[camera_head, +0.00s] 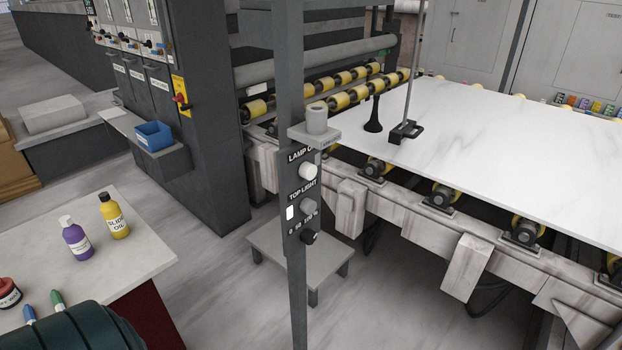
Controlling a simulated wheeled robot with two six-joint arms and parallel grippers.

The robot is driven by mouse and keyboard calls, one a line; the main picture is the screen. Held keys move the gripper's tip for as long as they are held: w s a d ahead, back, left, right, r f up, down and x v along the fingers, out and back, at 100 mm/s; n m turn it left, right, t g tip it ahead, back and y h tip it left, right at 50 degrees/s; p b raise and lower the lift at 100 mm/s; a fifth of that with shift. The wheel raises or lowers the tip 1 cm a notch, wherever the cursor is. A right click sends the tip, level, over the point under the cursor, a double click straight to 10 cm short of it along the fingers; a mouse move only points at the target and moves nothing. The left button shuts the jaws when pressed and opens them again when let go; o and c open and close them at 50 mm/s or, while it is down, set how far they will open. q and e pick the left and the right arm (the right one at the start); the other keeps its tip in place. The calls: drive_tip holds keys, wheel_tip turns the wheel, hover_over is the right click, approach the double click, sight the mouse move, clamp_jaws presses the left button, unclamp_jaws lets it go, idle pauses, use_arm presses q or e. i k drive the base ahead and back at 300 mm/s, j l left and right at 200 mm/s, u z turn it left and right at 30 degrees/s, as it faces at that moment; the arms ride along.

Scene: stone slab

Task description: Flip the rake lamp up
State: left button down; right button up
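A dark grey post (290,90) stands upright in the middle of the view with a control panel on it. The panel has a label starting "LAMP" above a pale round knob (308,171). Below a "TOP LIGHT" label are a small white rectangle (290,213) and a grey knob (309,206). A black knob (309,237) sits lowest, beside small text I cannot read clearly. I see no label reading "rake". A black base with a thin upright rod (405,132) stands on the white slab (500,130); I cannot tell whether it is a lamp. Neither gripper is in view.
Yellow rollers (256,108) bear the slab. Bottles (114,216) stand on a table (140,262) at left.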

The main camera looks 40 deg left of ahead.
sight(398, 135)
drive_tip(key=i+l, duration=0.15)
drive_tip(key=i, duration=0.55)
drive_tip(key=i+l, duration=0.1)
drive_tip(key=i, duration=0.65)
drive_tip(key=i+l, duration=0.15)
drive_tip(key=i, duration=0.55)
